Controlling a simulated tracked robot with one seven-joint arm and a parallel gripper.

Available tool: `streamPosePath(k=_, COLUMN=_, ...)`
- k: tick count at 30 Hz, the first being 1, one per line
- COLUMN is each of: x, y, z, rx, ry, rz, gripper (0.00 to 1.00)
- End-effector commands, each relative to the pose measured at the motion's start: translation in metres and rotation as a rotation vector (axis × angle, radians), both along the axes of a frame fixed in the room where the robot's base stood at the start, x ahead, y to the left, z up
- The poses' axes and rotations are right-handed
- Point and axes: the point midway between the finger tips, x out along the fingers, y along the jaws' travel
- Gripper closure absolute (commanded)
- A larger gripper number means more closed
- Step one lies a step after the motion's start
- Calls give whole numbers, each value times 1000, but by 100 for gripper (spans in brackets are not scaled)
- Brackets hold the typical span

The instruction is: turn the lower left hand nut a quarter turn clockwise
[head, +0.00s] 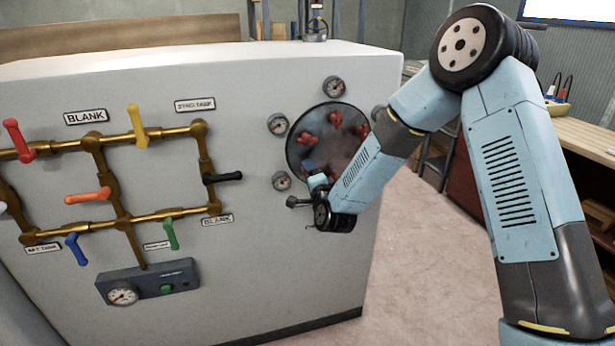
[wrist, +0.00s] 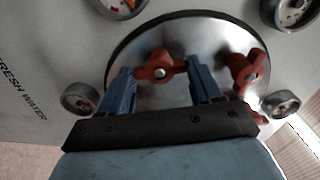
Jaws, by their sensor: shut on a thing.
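A round metal hatch plate (head: 347,158) sits on the front of the white cabinet, with several red wing nuts around it. In the wrist view, my gripper (wrist: 160,72) has its two blue fingers on either side of a red wing nut (wrist: 158,66) at the plate's edge, and is shut on it. A second red nut (wrist: 243,72) shows to the right, clear of the fingers. In the head view my gripper (head: 314,172) is at the plate's lower left; the held nut there is mostly hidden by the gripper and wrist.
Small round gauges (head: 278,124) surround the plate, one (head: 282,181) close to my gripper. Brass pipes with coloured valve handles (head: 134,125) fill the cabinet's left side. A wooden workbench (head: 585,135) stands at the right. Open floor (head: 410,240) lies between cabinet and bench.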

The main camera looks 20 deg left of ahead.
Motion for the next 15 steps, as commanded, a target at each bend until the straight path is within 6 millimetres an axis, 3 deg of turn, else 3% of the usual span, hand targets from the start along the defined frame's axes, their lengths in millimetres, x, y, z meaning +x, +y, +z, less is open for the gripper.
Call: streamPosePath(k=15, x=-1, y=-3, z=-7, rx=220, ry=151, rz=-3, gripper=67)
